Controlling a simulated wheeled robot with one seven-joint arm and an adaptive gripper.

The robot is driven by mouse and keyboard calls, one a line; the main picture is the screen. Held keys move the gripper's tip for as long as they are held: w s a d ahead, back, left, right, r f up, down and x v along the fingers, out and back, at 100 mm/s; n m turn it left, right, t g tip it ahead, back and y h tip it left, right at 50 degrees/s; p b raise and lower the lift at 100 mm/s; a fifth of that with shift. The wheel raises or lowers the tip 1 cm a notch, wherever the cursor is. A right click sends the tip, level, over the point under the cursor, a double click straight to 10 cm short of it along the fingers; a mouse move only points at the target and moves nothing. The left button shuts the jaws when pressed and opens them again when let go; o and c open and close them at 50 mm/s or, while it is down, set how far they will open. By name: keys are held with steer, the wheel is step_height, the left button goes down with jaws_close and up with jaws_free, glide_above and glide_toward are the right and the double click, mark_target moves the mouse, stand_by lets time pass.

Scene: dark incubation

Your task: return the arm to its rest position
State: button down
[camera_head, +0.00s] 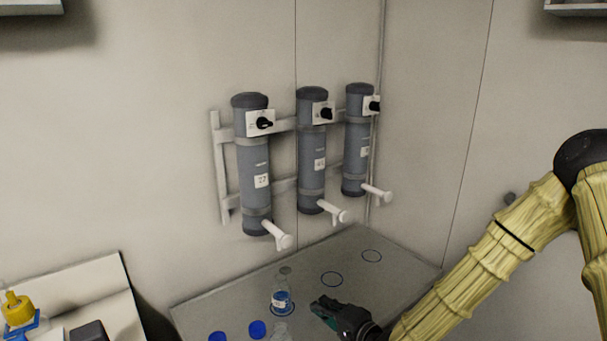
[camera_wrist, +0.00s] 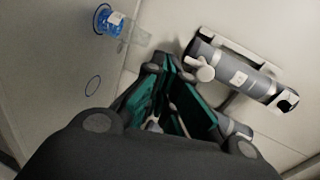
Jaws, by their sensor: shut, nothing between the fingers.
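My arm (camera_head: 480,262) has a yellow ribbed cover and reaches in from the right in the head view. My gripper (camera_head: 326,308) is low over the grey table (camera_head: 225,301), just right of a clear bottle with blue contents (camera_head: 281,299). The gripper is shut with nothing between its fingers and stands apart from the bottle. In the wrist view the dark and green fingers (camera_wrist: 172,85) point toward the wall. The bottle also shows there at the upper left (camera_wrist: 112,22), beside the fingers and not touching them.
Three grey cylinders (camera_head: 253,160) with black knobs and white spouts hang on a wall rack above the table. Blue caps (camera_head: 257,328) lie near the front edge. Empty marked circles (camera_head: 332,279) are at the right. A side surface (camera_head: 97,284) holds a yellow-topped bottle (camera_head: 17,309).

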steer(key=s+d+f+n+g+h, duration=0.2)
steer(key=s+d+f+g, duration=0.1)
steer(key=s+f, duration=0.75)
steer(key=s+d+f+n+g+h, duration=0.35)
steer(key=s+f, duration=0.55)
steer(key=f, duration=0.3)
steer(key=s+d+f+n+g+h, duration=0.1)
steer(key=s+d, duration=0.4)
steer(key=s, duration=0.5)
steer(key=s+d+f+n+g+h, duration=0.2)
steer(key=s+d+f+g, duration=0.2)
steer(key=s, duration=0.6)
steer(key=shift+d+f+g+h, duration=0.35)
steer(key=shift+d+f, duration=0.4)
steer(key=shift+f, duration=0.1)
steer(key=shift+n, duration=0.25)
stand_by(1.4)
